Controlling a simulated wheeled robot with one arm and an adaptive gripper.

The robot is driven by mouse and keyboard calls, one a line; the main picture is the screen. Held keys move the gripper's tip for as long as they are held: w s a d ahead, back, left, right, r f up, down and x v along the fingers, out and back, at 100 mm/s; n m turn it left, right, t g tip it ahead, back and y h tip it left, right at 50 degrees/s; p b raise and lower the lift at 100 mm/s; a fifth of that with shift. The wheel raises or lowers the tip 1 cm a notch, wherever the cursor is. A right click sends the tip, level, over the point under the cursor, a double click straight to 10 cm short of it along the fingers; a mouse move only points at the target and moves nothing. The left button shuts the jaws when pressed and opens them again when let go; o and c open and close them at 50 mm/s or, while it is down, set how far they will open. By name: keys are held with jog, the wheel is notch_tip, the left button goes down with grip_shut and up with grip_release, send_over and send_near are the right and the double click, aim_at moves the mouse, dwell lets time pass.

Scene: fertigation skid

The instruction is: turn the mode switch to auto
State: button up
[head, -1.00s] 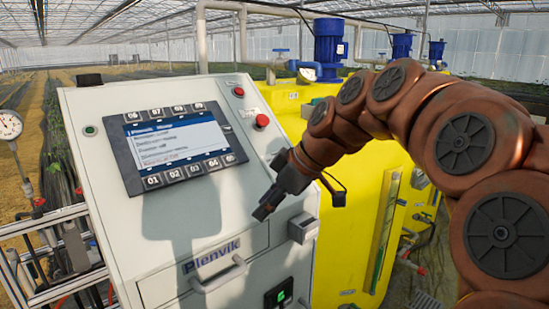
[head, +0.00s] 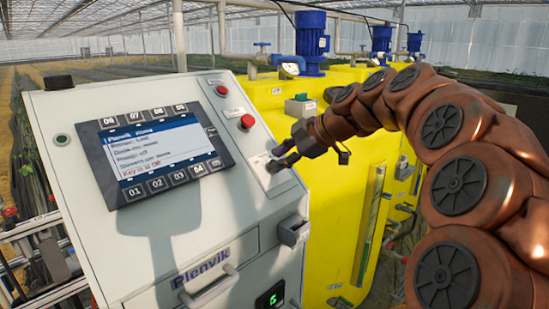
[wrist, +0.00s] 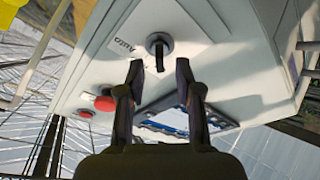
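The mode switch (wrist: 159,46) is a black rotary knob on the cabinet's pale panel, with a small handle, seen in the wrist view. A label reading AUTO (wrist: 123,47) sits to its left there. In the head view its pale label plate (head: 259,165) shows right of the display, and the knob is largely hidden by my fingers. My gripper (head: 272,159) is at this plate.
The display (head: 165,152) has a reddish bottom line that seems to read "Key is at Off". A red button (head: 247,121) sits above the plate, and another red button (head: 221,90) higher up. A yellow tank (head: 340,215) stands right.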

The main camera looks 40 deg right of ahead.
jog(key=shift+x, duration=1.15)
grip_shut()
